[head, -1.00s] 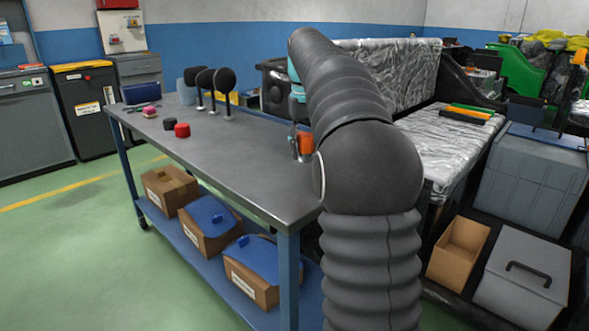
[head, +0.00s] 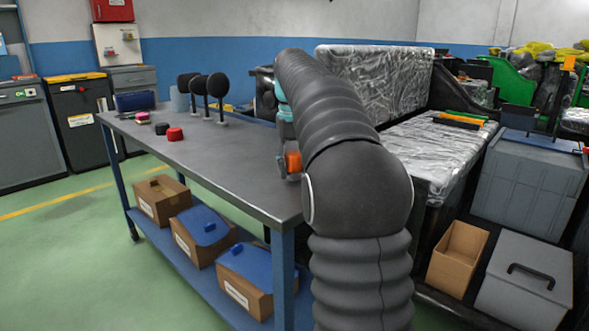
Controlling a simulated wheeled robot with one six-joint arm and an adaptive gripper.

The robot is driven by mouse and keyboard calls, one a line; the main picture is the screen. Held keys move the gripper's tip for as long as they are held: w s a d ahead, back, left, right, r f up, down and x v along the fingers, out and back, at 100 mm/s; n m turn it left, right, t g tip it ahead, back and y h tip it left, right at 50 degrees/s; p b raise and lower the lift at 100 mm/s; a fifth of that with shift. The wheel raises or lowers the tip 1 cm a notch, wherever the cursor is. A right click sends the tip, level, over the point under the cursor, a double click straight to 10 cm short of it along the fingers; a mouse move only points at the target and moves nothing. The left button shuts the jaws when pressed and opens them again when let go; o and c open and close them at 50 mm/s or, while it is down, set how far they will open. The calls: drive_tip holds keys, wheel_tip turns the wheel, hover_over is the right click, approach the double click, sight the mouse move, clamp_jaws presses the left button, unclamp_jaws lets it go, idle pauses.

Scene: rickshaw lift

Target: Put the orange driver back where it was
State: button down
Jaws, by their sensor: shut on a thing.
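The orange driver (head: 293,162) shows as a small orange block at the end of my arm, above the right end of the grey workbench top (head: 235,165). My gripper (head: 290,150) is shut on it. Most of my gripper and the rest of the driver are hidden behind my own arm. I cannot tell whether the driver touches the bench top.
Several black round-headed stands (head: 217,87) rise from the bench's far side. A red piece (head: 175,134) and a dark piece (head: 161,129) lie near its left part. A plastic-wrapped seat (head: 420,150) stands right of my arm, with orange, green and black strips.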

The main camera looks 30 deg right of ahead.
sight(294, 154)
drive_tip(key=shift+f, duration=0.15)
drive_tip(key=c, duration=0.6)
unclamp_jaws()
wheel_tip(294, 154, up, 12)
drive_tip(key=p, duration=0.4)
drive_tip(key=shift+p, duration=0.35)
drive_tip(key=shift+a, duration=0.1)
